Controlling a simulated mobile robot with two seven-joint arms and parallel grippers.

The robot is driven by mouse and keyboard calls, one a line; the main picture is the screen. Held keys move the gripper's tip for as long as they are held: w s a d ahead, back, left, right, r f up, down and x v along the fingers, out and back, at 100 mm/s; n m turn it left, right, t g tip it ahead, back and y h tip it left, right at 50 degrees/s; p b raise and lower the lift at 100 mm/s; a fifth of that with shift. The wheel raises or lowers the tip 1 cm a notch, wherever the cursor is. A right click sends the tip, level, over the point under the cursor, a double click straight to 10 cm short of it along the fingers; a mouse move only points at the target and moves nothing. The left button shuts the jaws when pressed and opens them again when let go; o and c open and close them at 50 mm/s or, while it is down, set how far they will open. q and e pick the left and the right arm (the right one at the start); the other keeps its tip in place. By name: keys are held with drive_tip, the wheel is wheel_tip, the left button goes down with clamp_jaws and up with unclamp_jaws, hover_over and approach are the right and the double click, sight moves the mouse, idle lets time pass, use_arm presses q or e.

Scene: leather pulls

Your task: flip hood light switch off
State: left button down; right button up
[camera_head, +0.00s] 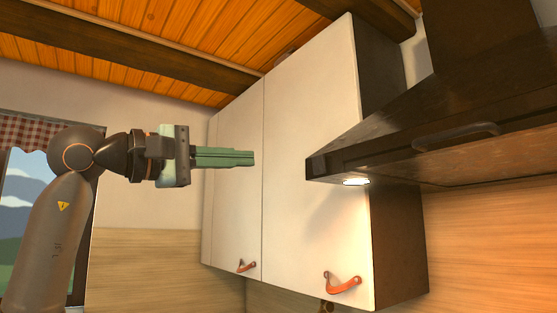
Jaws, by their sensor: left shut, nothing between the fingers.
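The dark range hood (400,138) juts in from the right in the head view, in front of the white wall cabinets. Its light (356,182) glows white on the underside near the left front corner. A dark curved handle or bar (456,136) shows on the hood's front. I cannot make out the light switch. My left gripper (253,158) is shut and empty, with its green fingers together and pointing right. It appears left of the hood's corner in the picture, apart from it. My right gripper is not in view.
White cabinet doors (305,215) with leather pulls (342,284) stand behind the gripper and hood. A window (30,190) with a checked curtain is at the left. Wooden ceiling boards and dark beams run overhead. Open air shows between the gripper and the hood.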

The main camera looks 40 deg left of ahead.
sight(315, 161)
use_arm(q)
drive_tip(key=p+x, duration=0.2)
drive_tip(key=x, duration=1)
drive_tip(key=shift+w, duration=0.2)
drive_tip(key=shift+w+d, duration=0.2)
drive_tip(key=shift+w, duration=0.35)
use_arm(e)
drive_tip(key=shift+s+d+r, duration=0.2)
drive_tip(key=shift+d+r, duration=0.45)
use_arm(q)
drive_tip(key=r+g+p, duration=0.1)
drive_tip(key=p, duration=0.4)
drive_tip(key=shift+w+r, duration=0.2)
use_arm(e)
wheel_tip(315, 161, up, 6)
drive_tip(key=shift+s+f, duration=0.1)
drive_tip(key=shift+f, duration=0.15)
use_arm(q)
drive_tip(key=shift+s+p, duration=0.15)
drive_tip(key=shift+p, duration=0.25)
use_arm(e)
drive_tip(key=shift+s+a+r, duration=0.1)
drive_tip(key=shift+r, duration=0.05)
